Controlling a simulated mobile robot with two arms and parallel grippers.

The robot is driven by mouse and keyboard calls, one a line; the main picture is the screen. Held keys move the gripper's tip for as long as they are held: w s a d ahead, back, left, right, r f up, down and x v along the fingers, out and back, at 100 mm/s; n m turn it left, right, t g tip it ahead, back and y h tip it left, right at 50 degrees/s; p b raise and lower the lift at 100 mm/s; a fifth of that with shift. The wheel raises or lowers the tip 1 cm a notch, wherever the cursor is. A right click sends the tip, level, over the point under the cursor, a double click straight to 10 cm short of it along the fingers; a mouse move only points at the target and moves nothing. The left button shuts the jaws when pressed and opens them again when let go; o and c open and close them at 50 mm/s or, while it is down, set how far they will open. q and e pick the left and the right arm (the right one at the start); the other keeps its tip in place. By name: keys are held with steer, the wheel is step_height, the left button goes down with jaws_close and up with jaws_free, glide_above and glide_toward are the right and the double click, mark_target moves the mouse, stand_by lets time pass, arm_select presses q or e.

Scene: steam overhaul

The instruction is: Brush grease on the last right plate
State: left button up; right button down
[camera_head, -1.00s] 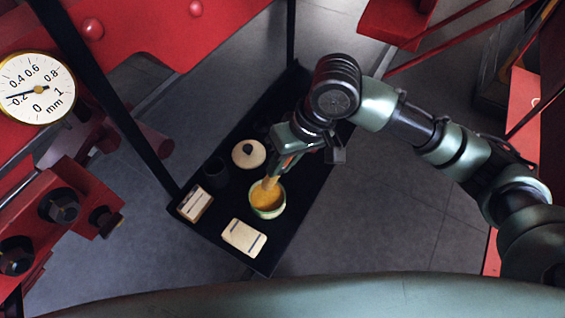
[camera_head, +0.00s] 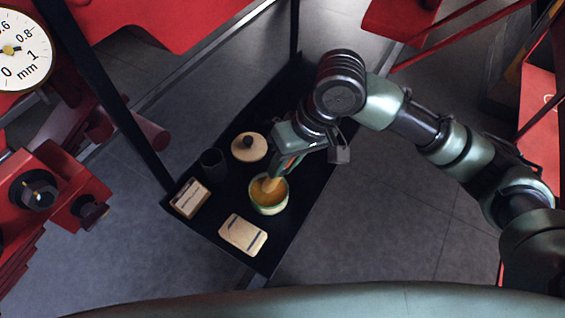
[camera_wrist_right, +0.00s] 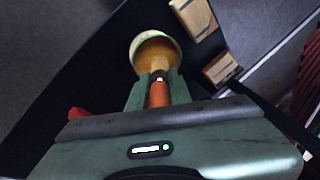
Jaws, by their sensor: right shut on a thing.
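My right gripper (camera_head: 282,167) is shut on a brush (camera_head: 270,185) with a wooden handle and points down over the black tray. The brush's lower end is inside a pale green-rimmed pot (camera_head: 268,209) of yellow-brown grease. In the right wrist view the brush's orange-brown handle (camera_wrist_right: 158,93) lies between the two fingers, and its tip reaches into the pot (camera_wrist_right: 140,38). My left gripper is not in view. I cannot tell which part is the last right plate.
The black tray (camera_head: 293,230) also holds a round pale lid (camera_head: 248,147) with a dark knob, a dark cup (camera_head: 213,163), a small box (camera_head: 190,198) and a pale card (camera_head: 242,235). Red machinery with bolts (camera_head: 88,212) and a dial gauge (camera_head: 22,55) stand at left.

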steer(key=shift+f, duration=0.65)
stand_by(0.7)
steer(key=shift+s+f+p, duration=0.1)
steer(key=shift+p, duration=0.4)
stand_by(2.3)
step_height(320, 180, up, 7)
steer(key=p, duration=0.9)
stand_by(0.8)
steer(key=shift+d, duration=0.1)
steer(key=w+d+f+m+b, duration=0.1)
steer(key=w+d+m+b, duration=0.1)
steer(key=d+b, duration=0.4)
steer(key=w+d+f+m+t+b, duration=0.1)
steer(key=w+d+m+b, duration=0.1)
steer(key=d+b, duration=0.4)
steer(key=d, duration=0.3)
steer(key=shift+w+d+f+m+t+h, duration=0.15)
steer(key=shift+w+d+m+t+h, duration=0.1)
steer(key=shift+w+m+t+h, duration=0.05)
